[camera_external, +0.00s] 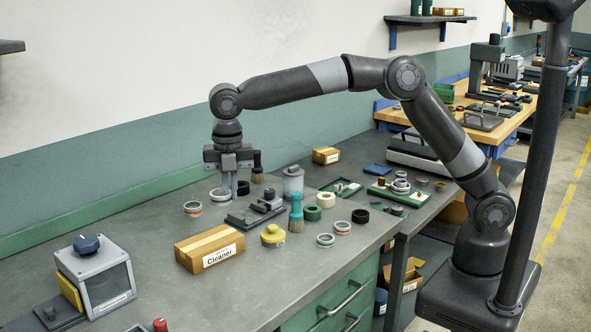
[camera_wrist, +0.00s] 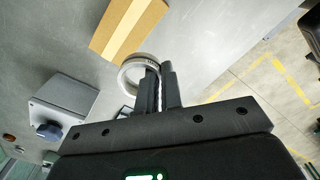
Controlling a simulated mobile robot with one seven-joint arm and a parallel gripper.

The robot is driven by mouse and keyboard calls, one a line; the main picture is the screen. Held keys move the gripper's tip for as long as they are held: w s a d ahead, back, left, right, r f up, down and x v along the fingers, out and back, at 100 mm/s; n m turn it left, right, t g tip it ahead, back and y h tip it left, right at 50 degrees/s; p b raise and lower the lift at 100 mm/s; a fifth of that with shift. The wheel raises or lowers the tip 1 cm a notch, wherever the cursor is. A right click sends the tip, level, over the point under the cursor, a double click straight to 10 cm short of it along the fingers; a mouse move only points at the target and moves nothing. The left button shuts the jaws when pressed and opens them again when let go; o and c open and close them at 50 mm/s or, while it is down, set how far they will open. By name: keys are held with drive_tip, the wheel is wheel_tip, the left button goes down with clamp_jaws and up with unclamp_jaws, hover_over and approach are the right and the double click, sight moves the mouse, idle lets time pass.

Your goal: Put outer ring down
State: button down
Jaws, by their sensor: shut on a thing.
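My gripper (camera_external: 229,192) points straight down just over the bench top, left of the middle. It is shut on a pale metal outer ring (camera_external: 218,194). In the wrist view the ring (camera_wrist: 127,82) shows at the fingertips (camera_wrist: 160,70), with the fingers closed across its rim and partly hiding it. The ring is very low, and I cannot tell whether it touches the bench.
A cardboard Cleaner box (camera_external: 210,247) lies in front. A ring with an orange band (camera_external: 193,208) sits to the left. A grey fixture (camera_external: 255,210), a brush (camera_external: 296,212) and several more rings stand to the right.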

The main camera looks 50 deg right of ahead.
drive_tip(key=s+a+f+n, duration=0.1)
drive_tip(key=s+a+n, duration=0.1)
drive_tip(key=s+a, duration=0.35)
hover_over(208, 308)
wheel_tip(208, 308, down, 12)
drive_tip(key=shift+w+r, duration=0.1)
drive_tip(key=shift+r, duration=0.15)
drive_tip(key=shift+f, duration=2)
drive_tip(key=shift+f, duration=0.2)
drive_tip(key=c, duration=1.6)
unclamp_jaws()
